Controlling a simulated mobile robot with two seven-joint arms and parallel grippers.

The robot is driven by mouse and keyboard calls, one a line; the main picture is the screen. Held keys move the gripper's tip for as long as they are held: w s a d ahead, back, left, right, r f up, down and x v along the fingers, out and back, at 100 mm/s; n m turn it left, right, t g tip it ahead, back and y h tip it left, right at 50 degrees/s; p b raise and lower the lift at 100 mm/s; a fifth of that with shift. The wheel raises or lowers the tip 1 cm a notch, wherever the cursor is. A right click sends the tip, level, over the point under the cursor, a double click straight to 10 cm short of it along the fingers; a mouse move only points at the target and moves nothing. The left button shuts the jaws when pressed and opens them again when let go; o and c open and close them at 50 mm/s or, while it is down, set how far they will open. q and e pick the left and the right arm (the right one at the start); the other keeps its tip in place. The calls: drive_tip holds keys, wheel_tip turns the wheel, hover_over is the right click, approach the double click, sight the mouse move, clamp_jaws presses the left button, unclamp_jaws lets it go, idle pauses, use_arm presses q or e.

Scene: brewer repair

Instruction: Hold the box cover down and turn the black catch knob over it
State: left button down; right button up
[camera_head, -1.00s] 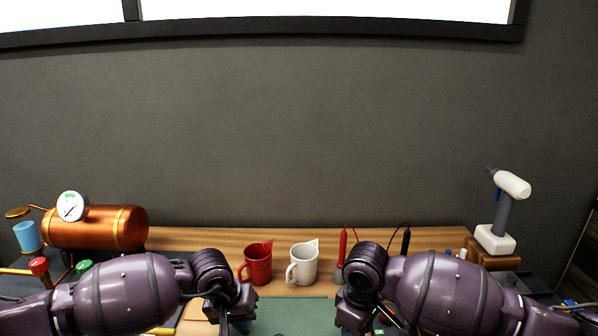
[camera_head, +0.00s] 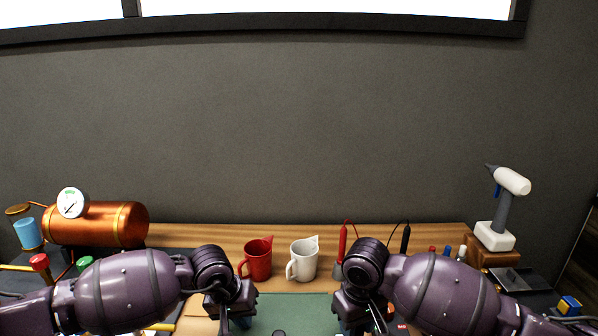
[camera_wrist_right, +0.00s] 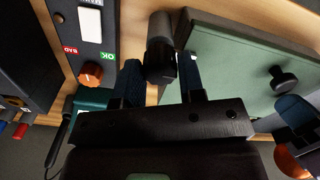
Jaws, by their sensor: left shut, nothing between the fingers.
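The green box cover (camera_wrist_right: 235,62) lies flat in the right wrist view, with a small black knob (camera_wrist_right: 284,79) on it. It also shows at the bottom of the head view (camera_head: 292,310). The black catch knob (camera_wrist_right: 161,58) stands beside the cover's edge, between the two fingers of my right gripper (camera_wrist_right: 160,84). Whether the fingers press on it, I cannot tell. My left gripper (camera_head: 224,318) is shut and empty at the cover's left side in the head view. Its blue fingertip (camera_wrist_right: 293,108) shows near the cover in the right wrist view.
A red mug (camera_head: 258,260) and a white mug (camera_head: 303,260) stand behind the cover. A panel (camera_wrist_right: 88,35) with an orange knob (camera_wrist_right: 91,74) lies beside the catch. A copper tank (camera_head: 98,224) stands left, and a drill-like tool (camera_head: 504,210) right.

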drive_tip(key=o, duration=0.4)
drive_tip(key=shift+r, duration=1.6)
drive_tip(key=shift+n, duration=0.6)
use_arm(q)
drive_tip(key=shift+r, duration=3.55)
use_arm(e)
wheel_tip(320, 180, up, 7)
use_arm(q)
drive_tip(key=shift+s+f, duration=0.1)
use_arm(e)
drive_tip(key=shift+s+f, duration=0.1)
